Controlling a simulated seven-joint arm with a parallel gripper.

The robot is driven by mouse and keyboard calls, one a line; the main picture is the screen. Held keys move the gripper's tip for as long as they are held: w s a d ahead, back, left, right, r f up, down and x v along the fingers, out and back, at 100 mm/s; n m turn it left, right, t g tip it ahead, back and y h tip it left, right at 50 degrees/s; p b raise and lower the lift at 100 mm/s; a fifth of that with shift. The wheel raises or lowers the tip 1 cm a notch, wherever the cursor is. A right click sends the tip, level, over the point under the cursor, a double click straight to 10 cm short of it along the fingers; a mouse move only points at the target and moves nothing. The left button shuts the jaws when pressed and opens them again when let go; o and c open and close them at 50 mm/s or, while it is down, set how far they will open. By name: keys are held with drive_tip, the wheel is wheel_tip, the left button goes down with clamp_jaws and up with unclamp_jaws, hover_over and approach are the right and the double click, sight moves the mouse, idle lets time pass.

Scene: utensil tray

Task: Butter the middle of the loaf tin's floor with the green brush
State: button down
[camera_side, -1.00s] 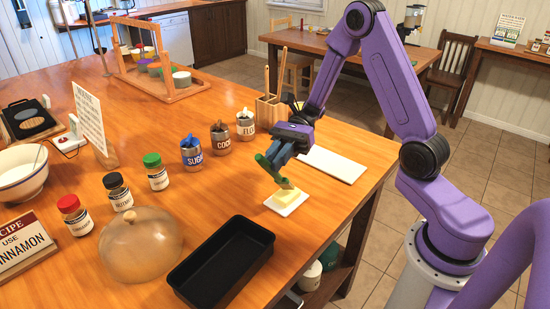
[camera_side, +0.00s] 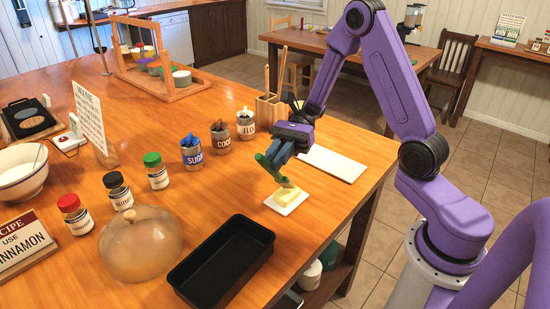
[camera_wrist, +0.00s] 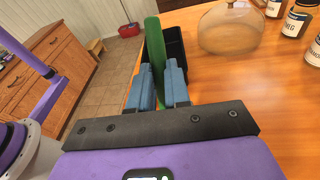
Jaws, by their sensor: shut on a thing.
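My gripper (camera_side: 272,160) is shut on the green brush (camera_side: 274,169), and the brush hangs tilted from it. The brush's lower end is at the yellow butter (camera_side: 287,194) on a small white dish (camera_side: 291,206); I cannot tell how firmly they touch. In the wrist view the green brush (camera_wrist: 154,45) stands between the blue fingers of my gripper (camera_wrist: 158,85). The black loaf tin (camera_side: 262,240) sits to the left and front of the dish, near the table edge, and its floor looks bare. In the wrist view the loaf tin (camera_wrist: 176,50) is partly hidden behind the brush.
A clear dome (camera_side: 140,250) stands left of the tin. Spice jars (camera_side: 157,172) and labelled canisters (camera_side: 221,138) line up behind. A white board (camera_side: 333,163) lies right of my gripper, and a wooden utensil holder (camera_side: 268,112) stands behind it.

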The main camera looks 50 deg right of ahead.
drive_tip(key=shift+r, duration=3.45)
drive_tip(key=shift+w, duration=0.1)
